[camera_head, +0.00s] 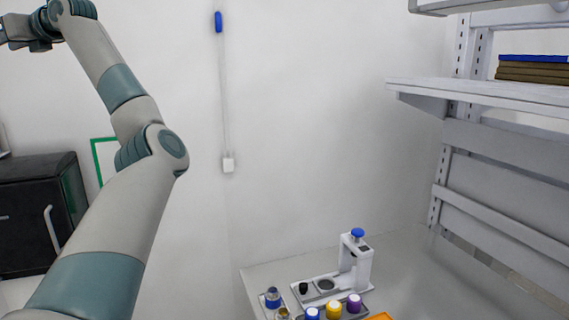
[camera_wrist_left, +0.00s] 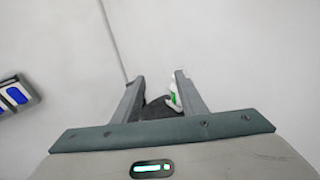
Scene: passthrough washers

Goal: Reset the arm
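My left arm rises from the bottom left of the head view and bends up to the top left corner. Its gripper (camera_head: 14,32) is there, high in front of the white wall and partly cut off by the picture edge. In the left wrist view the two fingers of the left gripper (camera_wrist_left: 159,76) stand apart with nothing held between them. A dark shape and a white and green piece show beyond the fingers; I cannot tell what they are. My right arm and gripper are in neither view.
A white bench (camera_head: 262,277) holds a white device with a blue knob (camera_head: 357,233) and several coloured-cap containers. White shelves (camera_head: 490,92) stand at the right. A black cabinet (camera_head: 35,210) stands at the left behind my arm. The middle, before the wall, is clear.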

